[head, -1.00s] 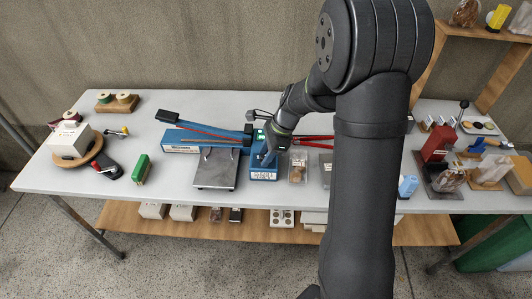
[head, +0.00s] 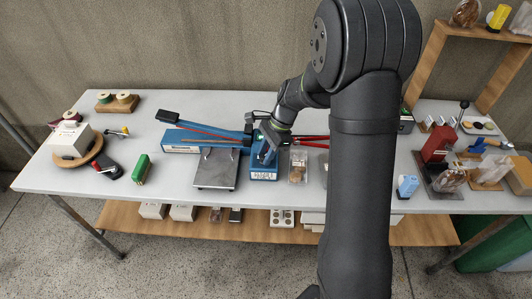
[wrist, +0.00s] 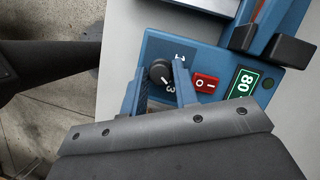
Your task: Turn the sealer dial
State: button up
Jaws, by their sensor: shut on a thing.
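The blue sealer (head: 180,147) lies on the white table, with its control box (head: 264,175) at its right end. In the wrist view, its black round dial (wrist: 160,72) sits on a dark panel with white numbers, some hidden. My gripper (wrist: 161,80) has one finger on each side of the dial and is shut on it. In the head view my gripper (head: 266,156) is at the control box and hides the dial. A red rocker switch (wrist: 206,83) and a green lit display (wrist: 244,83) reading 80 are right of the dial.
A metal plate stand (head: 215,170) is just left of the control box. A clear container of brown goods (head: 298,166) and red-handled tongs (head: 312,141) are close on the right.

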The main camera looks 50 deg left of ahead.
jog(key=n+h, duration=0.1)
jog(key=n, duration=0.3)
jog(key=shift+a+n+h, duration=0.2)
jog(key=shift+n+h, duration=0.2)
jog(key=n+h, duration=0.1)
jog(key=n, duration=0.2)
jog(key=shift+a+n, duration=0.1)
jog(key=shift+n, duration=0.2)
jog(key=n+h, duration=0.1)
jog(key=n, duration=0.1)
jog(key=n+t, duration=0.1)
jog(key=n, duration=0.1)
jog(key=shift+s+a+h, duration=0.1)
jog(key=shift+h, duration=0.3)
jog(key=shift+n+t+h, duration=0.4)
jog(key=shift+n+t, duration=0.4)
jog(key=shift+n, duration=1.4)
jog(key=o, duration=0.7)
